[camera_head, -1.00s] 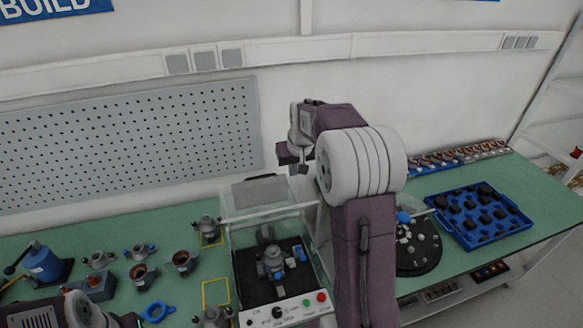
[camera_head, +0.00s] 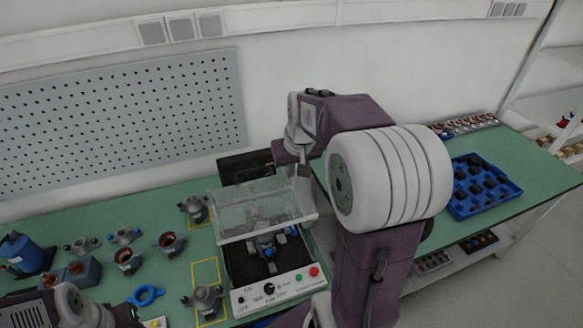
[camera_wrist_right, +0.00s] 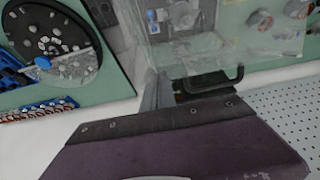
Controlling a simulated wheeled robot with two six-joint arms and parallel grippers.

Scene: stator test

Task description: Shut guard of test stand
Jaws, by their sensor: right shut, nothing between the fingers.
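The test stand (camera_head: 236,297) has a front panel with a black knob and green and red buttons. Its clear guard (camera_head: 250,205) is tilted, partly lowered, with its pale front bar (camera_head: 268,229) above the stand bed and apart from the panel. A stator with blue parts (camera_head: 268,246) sits inside under the guard. My right gripper (camera_head: 302,183) is shut and empty at the guard's back right side; whether it touches the guard is unclear. The wrist view shows the clear guard (camera_wrist_right: 205,50) and a black handle (camera_wrist_right: 210,82) close to it. My left arm shows at bottom left, its fingers out of frame.
A blue tray (camera_head: 482,187) of dark parts is at right. The wrist view shows a round dark plate (camera_wrist_right: 52,45). A perforated board (camera_head: 120,125) and wall stand behind.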

